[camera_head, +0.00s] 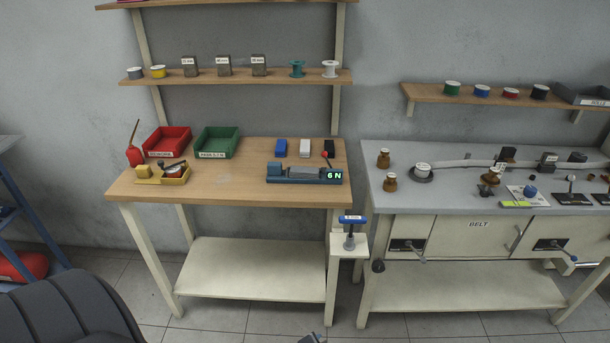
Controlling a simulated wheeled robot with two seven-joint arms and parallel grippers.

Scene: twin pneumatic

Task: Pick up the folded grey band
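A long light grey strip (475,163) lies along the back of the grey bench at the right. It may be the grey band, but I cannot tell whether it is folded. Its right part is partly hidden by small dark blocks. Neither of my grippers can be made out. A small dark piece shows at the bottom edge, too cut off to identify.
A wooden bench (225,196) at the left holds a red bin (167,142), a green bin (216,142) and a gauge reading 6 N (304,174). The grey bench (430,207) carries brown pots and small fittings. A blue-handled tool (351,220) stands between the benches.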

